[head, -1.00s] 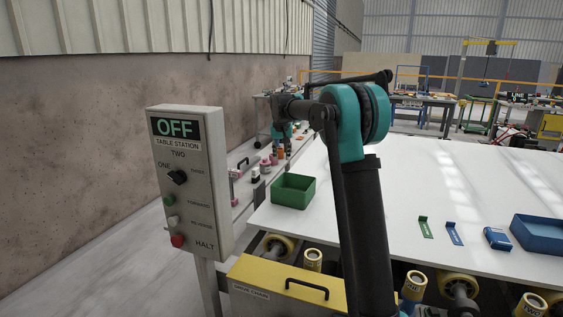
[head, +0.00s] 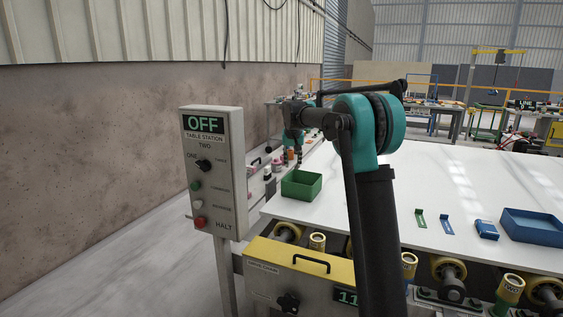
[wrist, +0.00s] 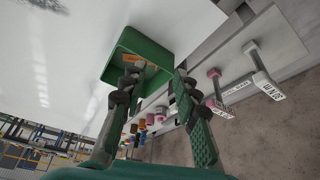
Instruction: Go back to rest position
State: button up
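My arm reaches out over the near left corner of the white slab table (head: 420,180). My gripper (head: 298,163) hangs at the arm's far end, above and behind the green bin (head: 301,186). In the wrist view my gripper (wrist: 157,78) has its two fingers apart with nothing between them. The green bin (wrist: 155,42) shows there just beyond the fingertips, with a small orange-brown item (wrist: 133,61) inside. Whether a finger touches the bin is unclear.
A grey control box (head: 213,170) reading OFF stands on a post at left. A yellow-topped case (head: 300,258) and rollers line the table's near edge. A green bracket (head: 420,219), blue bracket (head: 447,225), blue block (head: 486,229) and blue bin (head: 533,227) sit at right. Grey floor is open at left.

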jog(key=s+d+f, duration=0.4)
jog(key=s+f, duration=0.3)
jog(key=s, duration=0.9)
jog(key=s+d+f, duration=0.5)
jog(key=s+f, duration=0.3)
jog(key=s, duration=0.9)
jog(key=s+d+f, duration=0.5)
jog(key=s+f, duration=0.2)
jog(key=s, duration=1)
jog(key=shift+d+f, duration=0.2)
